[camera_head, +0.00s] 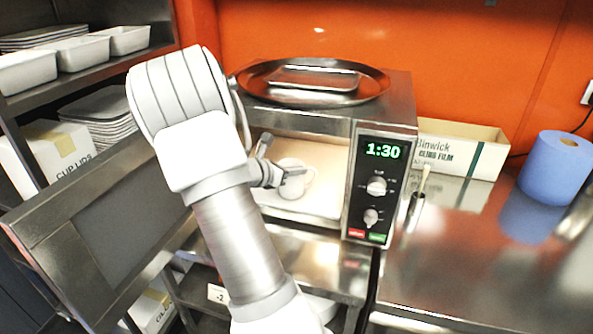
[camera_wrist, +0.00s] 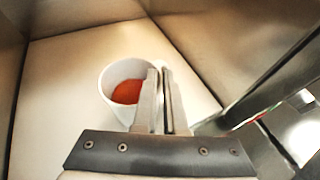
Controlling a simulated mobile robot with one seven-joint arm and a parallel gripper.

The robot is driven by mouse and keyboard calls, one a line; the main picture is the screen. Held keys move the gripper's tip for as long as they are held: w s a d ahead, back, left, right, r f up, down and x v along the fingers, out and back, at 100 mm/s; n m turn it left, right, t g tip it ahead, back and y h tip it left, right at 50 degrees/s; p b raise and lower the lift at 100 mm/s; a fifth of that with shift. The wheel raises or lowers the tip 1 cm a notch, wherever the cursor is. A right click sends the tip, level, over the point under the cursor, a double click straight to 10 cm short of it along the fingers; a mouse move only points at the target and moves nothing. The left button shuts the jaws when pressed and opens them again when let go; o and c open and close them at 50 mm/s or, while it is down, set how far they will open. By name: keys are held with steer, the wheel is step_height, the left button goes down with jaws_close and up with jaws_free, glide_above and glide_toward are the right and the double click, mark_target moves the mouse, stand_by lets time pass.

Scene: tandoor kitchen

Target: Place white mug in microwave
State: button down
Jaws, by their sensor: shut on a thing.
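The white mug (camera_head: 293,187) is inside the open microwave (camera_head: 352,178), low in the cavity near its pale floor. In the wrist view the mug (camera_wrist: 132,72) is seen from above, with something orange-red in it. My gripper (camera_head: 300,173) reaches through the microwave opening. In the wrist view its two fingers (camera_wrist: 160,75) are close together on the right side of the mug's wall, gripping it. The fingers hide part of the mug. I cannot tell whether its base touches the floor. The microwave door (camera_head: 95,232) stands open to the left.
A round metal tray (camera_head: 255,86) with a smaller tray lies on top of the microwave. A cling film box (camera_head: 468,150) and a blue roll (camera_head: 557,172) stand on the right counter. A shelf with white containers (camera_head: 84,50) is at left. The cavity walls are close around my gripper.

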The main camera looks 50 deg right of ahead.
steer(key=c, duration=1)
jaws_free()
steer(key=v, duration=1.2)
steer(key=s+a+r+m+t+y, duration=0.1)
steer(key=s+a+m+y, duration=0.3)
steer(key=a, duration=0.5)
steer(key=s+a+r+m+t+y, duration=0.2)
steer(key=s+a+r+m+y, duration=0.2)
steer(key=s+a+m, duration=0.4)
steer(key=s+a+r+m+t+y, duration=0.2)
steer(key=s+a+m+y, duration=0.3)
steer(key=a, duration=0.5)
steer(key=shift+s+a+r+m+p, duration=0.3)
steer(key=shift+s+r+m+p, duration=0.1)
steer(key=shift+s+r, duration=0.35)
